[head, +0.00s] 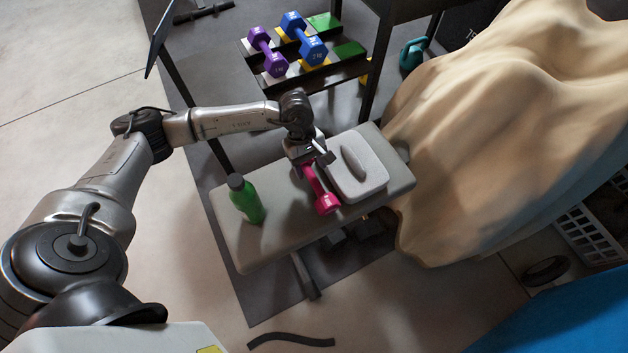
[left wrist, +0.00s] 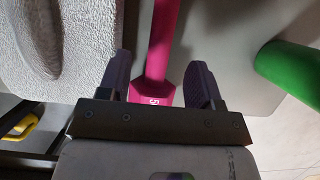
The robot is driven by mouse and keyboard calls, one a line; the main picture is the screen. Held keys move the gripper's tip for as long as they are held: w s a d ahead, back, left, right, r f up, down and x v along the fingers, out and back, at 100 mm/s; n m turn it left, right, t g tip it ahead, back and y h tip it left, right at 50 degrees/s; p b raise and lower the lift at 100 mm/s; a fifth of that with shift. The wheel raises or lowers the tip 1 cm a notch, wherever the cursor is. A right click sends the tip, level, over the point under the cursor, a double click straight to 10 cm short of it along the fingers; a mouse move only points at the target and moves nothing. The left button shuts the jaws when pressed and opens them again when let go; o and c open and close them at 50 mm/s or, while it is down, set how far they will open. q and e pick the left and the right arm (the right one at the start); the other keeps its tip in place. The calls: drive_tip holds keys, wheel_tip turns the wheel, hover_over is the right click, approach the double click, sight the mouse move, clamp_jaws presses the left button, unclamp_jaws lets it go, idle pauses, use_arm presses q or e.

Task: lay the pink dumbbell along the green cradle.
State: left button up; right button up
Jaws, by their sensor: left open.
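The pink dumbbell (head: 326,202) lies on the grey bench (head: 285,240), beside a light grey block with an oval hollow. My left gripper (head: 317,160) is over the dumbbell's far end. In the left wrist view, the dumbbell (left wrist: 159,45) runs between the two spread fingers of the left gripper (left wrist: 160,70), with a visible gap beside its handle. The rack at the back has a far green patch (head: 325,21) and a near green patch (head: 349,49); I cannot tell whether they belong to one cradle. My right gripper is out of view.
A green bottle (head: 246,199) stands on the bench to the left. The grey block (head: 371,176) is right of the dumbbell. Purple (head: 267,51) and blue (head: 303,38) dumbbells occupy the rack (head: 318,82). A beige draped cloth (head: 500,130) fills the right side.

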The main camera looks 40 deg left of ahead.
sight(313, 177)
use_arm(q)
drive_tip(key=shift+s+d+f+b, duration=0.1)
drive_tip(key=shift+d+f+b, duration=0.1)
drive_tip(key=shift+f+b, duration=0.3)
drive_tip(key=b+x, duration=0.1)
drive_tip(key=x, duration=0.1)
drive_tip(key=b+x, duration=0.1)
drive_tip(key=x, duration=0.1)
drive_tip(key=shift+d+r, duration=0.15)
drive_tip(key=shift+d, duration=0.1)
drive_tip(key=shift+a, duration=0.1)
drive_tip(key=shift+r, duration=0.1)
drive_tip(key=shift+c, duration=0.2)
drive_tip(key=shift+c, duration=0.9)
clamp_jaws()
